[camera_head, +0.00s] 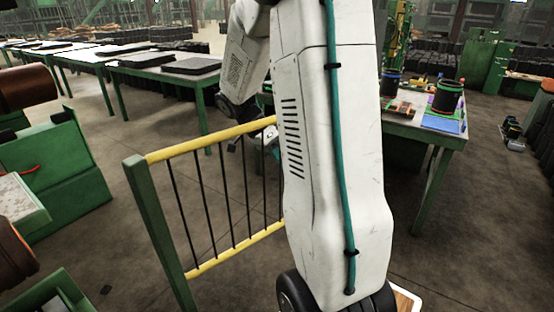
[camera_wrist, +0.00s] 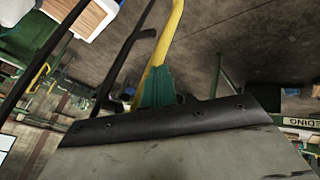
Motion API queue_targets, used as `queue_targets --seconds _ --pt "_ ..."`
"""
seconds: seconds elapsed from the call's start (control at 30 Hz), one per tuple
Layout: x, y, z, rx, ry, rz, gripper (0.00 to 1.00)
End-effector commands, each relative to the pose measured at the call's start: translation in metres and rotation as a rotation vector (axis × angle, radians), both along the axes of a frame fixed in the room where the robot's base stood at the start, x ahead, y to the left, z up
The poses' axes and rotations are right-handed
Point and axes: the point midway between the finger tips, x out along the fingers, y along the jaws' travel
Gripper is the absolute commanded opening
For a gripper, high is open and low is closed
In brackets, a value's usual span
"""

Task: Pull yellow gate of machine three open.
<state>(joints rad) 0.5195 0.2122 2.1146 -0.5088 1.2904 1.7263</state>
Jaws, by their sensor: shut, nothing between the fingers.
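The yellow gate (camera_head: 215,138) stands left of my arm in the head view. It has yellow top and bottom rails, thin black bars and a green post (camera_head: 160,228) at its left end. My arm hides its right end. My gripper (camera_head: 268,140) is by the right part of the top rail, partly hidden by my arm. In the wrist view, the yellow rail (camera_wrist: 172,32) runs down to a green tapered piece above the dark gripper body. My gripper is shut with nothing held; I cannot tell whether it touches the rail.
A green-legged table (camera_head: 440,132) with dark rolls and small parts stands at right. Long tables with black slabs (camera_head: 190,64) stand at back left. Green machinery (camera_head: 62,165) is at left. Bare floor (camera_head: 125,140) lies between the gate and the back tables.

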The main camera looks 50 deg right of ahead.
Motion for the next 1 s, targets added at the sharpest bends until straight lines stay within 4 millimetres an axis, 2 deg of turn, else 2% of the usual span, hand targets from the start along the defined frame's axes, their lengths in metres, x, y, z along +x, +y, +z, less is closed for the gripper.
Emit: queue_targets --seconds 0.03,0.2,0.37,0.8,1.0 --pt "-0.014 0.001 0.000 0.001 0.002 -0.066 0.00" --pt "-0.054 0.012 0.001 0.001 0.003 -0.236 0.00" --pt "-0.073 0.019 0.000 0.000 0.004 -0.294 0.00" --pt "-0.074 0.019 0.000 0.001 0.004 -0.300 0.00" --pt "-0.056 0.011 0.000 0.000 0.004 -0.295 0.00"
